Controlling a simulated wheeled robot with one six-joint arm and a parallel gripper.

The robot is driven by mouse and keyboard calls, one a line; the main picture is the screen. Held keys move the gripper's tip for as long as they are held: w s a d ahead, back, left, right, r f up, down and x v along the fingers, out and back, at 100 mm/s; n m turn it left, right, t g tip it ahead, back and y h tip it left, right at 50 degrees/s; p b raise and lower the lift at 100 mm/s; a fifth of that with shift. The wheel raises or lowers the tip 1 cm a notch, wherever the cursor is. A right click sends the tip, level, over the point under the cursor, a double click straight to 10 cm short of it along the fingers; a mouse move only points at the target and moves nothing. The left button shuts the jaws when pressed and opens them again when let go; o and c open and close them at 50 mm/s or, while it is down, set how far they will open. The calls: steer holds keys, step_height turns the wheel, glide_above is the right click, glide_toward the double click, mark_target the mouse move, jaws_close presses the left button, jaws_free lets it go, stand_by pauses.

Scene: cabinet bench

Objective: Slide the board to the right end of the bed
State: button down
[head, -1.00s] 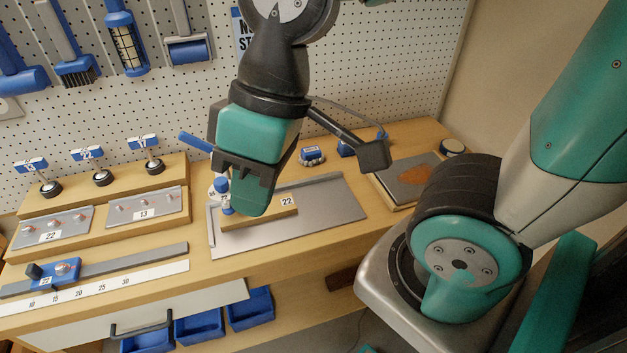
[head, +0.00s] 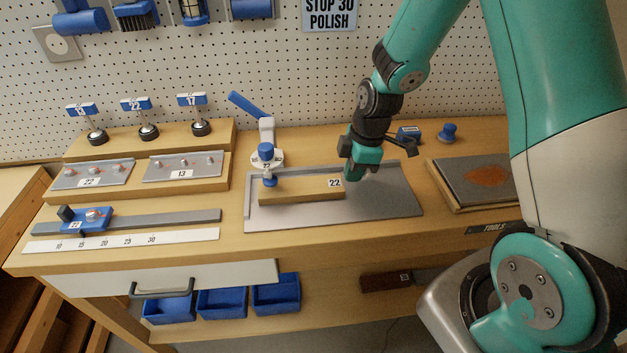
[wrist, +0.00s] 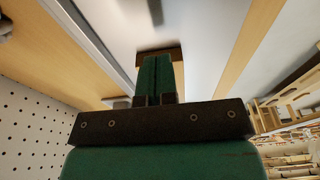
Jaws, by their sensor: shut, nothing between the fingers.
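The board (head: 300,192) is a wooden bar with a white "22" label at its right end. It lies on the left part of the grey metal bed (head: 385,207), along the bed's length, with bare bed to its right. A toggle clamp (head: 266,138) with a blue lever stands behind the board's left end, and its blue knob is over that end. My gripper (head: 352,178) is shut and empty, pointing down at the board's right end by the label. I cannot tell whether it touches. In the wrist view, my shut green fingers (wrist: 160,62) reach a brown edge, perhaps the board's.
A raised lip runs along the bed's back edge. Right of the bed lies a framed plate (head: 475,182) with a rusty patch. A blue knob (head: 448,132) stands at the back right.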

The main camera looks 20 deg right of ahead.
mark_target(299, 188)
steer(key=w+a+p, duration=0.1)
steer(key=a, duration=0.2)
steer(key=w+a+p, duration=0.1)
steer(key=a, duration=0.3)
steer(key=w+a+p, duration=0.1)
steer(key=a, duration=0.3)
steer(key=shift+w+a+r, duration=0.1)
steer(key=shift+w+a, duration=0.15)
steer(key=shift+w, duration=0.05)
steer(key=shift+d+f+p, duration=0.15)
steer(key=shift+f+p, duration=0.2)
steer(key=shift+p, duration=0.05)
steer(key=shift+f+b, duration=0.45)
steer(key=shift+f, duration=0.05)
steer(key=shift+s, duration=0.1)
